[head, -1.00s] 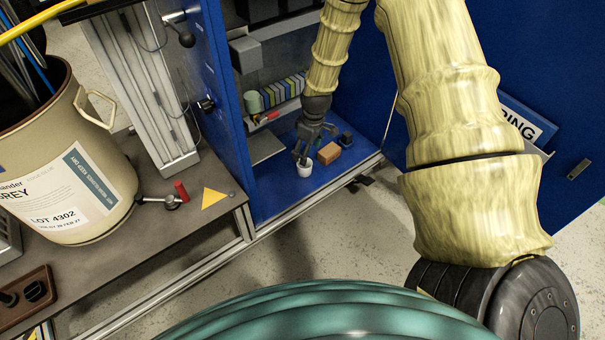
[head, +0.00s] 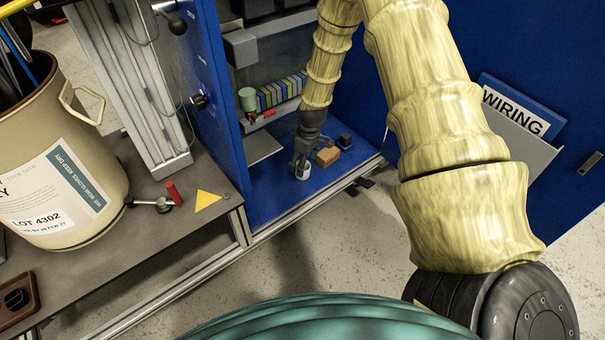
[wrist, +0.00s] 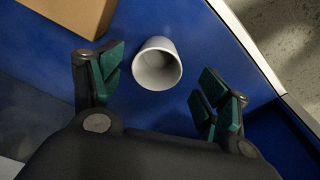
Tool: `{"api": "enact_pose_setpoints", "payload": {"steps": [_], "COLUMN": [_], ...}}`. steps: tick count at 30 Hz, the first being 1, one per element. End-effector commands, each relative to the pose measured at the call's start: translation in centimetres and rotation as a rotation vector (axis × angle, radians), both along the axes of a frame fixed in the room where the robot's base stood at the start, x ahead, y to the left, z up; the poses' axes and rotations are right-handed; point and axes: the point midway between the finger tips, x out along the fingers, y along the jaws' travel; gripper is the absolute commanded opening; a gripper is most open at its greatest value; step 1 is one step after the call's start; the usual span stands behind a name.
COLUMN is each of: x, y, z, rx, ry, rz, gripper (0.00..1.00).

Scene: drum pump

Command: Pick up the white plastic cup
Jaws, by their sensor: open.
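The white plastic cup (wrist: 157,64) stands on the blue cabinet floor. In the wrist view I look down into its open mouth. My gripper (wrist: 160,90) is open, with one green-padded finger to the left of the cup and one to the right. The cup lies a little ahead of the fingertips, and I see no contact. In the head view my gripper (head: 302,167) hangs low over the cup (head: 303,169) and hides part of it.
A brown box (head: 327,156) sits just right of the cup; it also shows in the wrist view (wrist: 72,14). The cabinet's front edge (head: 315,192) is close by. Blue cabinet floor (head: 268,190) is bare at left.

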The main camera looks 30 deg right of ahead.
Motion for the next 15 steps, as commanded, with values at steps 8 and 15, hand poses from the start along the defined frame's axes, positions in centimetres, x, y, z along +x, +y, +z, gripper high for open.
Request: {"api": "enact_pose_setpoints", "payload": {"steps": [8, 15], "x": [0.6, 0.7], "y": [-0.1, 0.0], "z": [-3.4, -3.6], "rx": [0.0, 0.0], "ry": [0.0, 0.0], "rz": [-0.001, 0.0], "gripper": [0.76, 0.76]}}
